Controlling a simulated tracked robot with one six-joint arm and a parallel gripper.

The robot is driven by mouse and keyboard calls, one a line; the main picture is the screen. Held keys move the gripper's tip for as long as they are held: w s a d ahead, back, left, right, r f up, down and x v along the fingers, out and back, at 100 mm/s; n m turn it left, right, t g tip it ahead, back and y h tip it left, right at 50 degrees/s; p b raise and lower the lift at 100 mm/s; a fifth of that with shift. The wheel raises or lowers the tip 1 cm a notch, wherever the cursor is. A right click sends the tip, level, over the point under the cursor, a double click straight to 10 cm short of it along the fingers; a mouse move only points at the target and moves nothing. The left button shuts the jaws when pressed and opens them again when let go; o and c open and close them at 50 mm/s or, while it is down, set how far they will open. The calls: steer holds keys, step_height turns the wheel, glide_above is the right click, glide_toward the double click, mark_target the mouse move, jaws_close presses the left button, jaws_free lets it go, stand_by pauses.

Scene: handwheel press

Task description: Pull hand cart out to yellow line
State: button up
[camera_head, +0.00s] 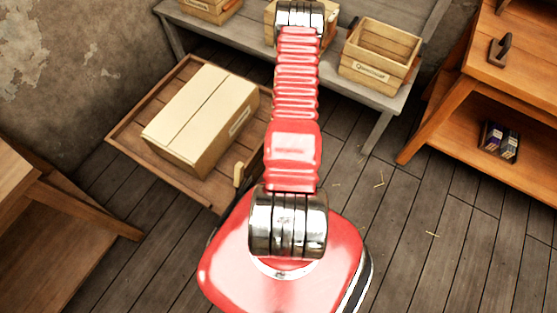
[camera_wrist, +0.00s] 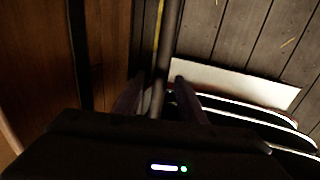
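The hand cart (camera_head: 130,137) is a low wooden platform at left centre in the head view, carrying a closed pale box (camera_head: 205,110). A small yellowish piece (camera_head: 239,174) stands at its near right corner, beside my arm. My arm hides part of the cart's right side, and my gripper is hidden in the head view. In the wrist view my gripper (camera_wrist: 160,80) has its two dark fingers either side of a dark bar (camera_wrist: 170,35), with what look like narrow gaps. A thin yellow strip (camera_wrist: 158,22) shows beside the bar; I cannot tell whether it is the yellow line.
A grey bench (camera_head: 225,43) with wooden crates (camera_head: 380,54) stands behind. A wooden workbench (camera_head: 470,85) with a lower shelf is at right, and another wooden table (camera_head: 70,200) is at left. The plank floor (camera_head: 425,200) is open at right, with scattered straw bits.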

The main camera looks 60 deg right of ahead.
step_height(320, 180, up, 13)
steer(key=s, duration=0.2)
steer(key=shift+s+r, duration=0.2)
steer(key=shift+s, duration=0.15)
stand_by(0.5)
steer(key=shift+m, duration=0.3)
stand_by(0.4)
